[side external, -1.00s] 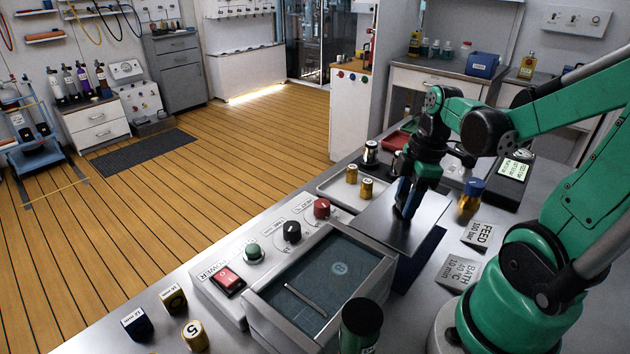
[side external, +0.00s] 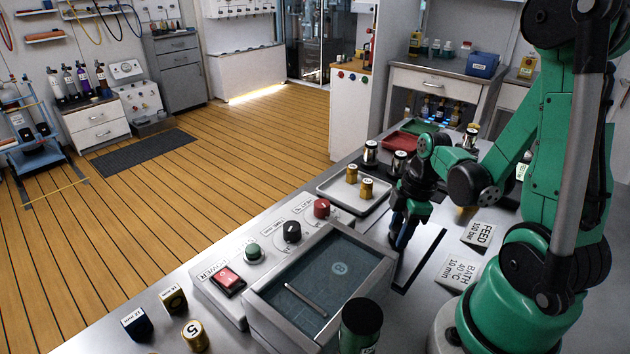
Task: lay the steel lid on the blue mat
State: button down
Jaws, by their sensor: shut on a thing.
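The steel lid (side external: 414,252) is a flat bright plate just right of the water bath, low over the blue mat. The fingertips and the grip point are partly hidden. I cannot tell whether the lid touches the mat or hangs slightly above it.
The open bath (side external: 325,280) with a rod stands close on the left. A tray (side external: 345,203) with gold cylinders lies behind. FEED (side external: 478,233) and BATH (side external: 460,272) signs stand at right. A dark green cylinder (side external: 361,322) stands in front.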

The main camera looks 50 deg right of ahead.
jog(key=shift+c, duration=2.2)
grip_release()
jog(key=shift+r, duration=0.1)
notch_tip(320, 180, up, 11)
jog(key=s+d, duration=0.1)
jog(key=w+a+m+t, duration=0.2)
jog(key=a, duration=0.2)
jog(key=w+a+r+m+t+h, duration=0.1)
jog(key=w+a+m, duration=0.2)
jog(key=a, duration=0.1)
jog(key=w+a+m+t, duration=0.2)
jog(key=a+m, duration=0.1)
jog(key=a, duration=0.1)
jog(key=shift+w+a+r+t, duration=0.1)
jog(key=shift+w+r+t, duration=0.1)
jog(key=shift+w+t, duration=0.1)
jog(key=shift+a+m, duration=0.4)
jog(key=shift+m, duration=0.1)
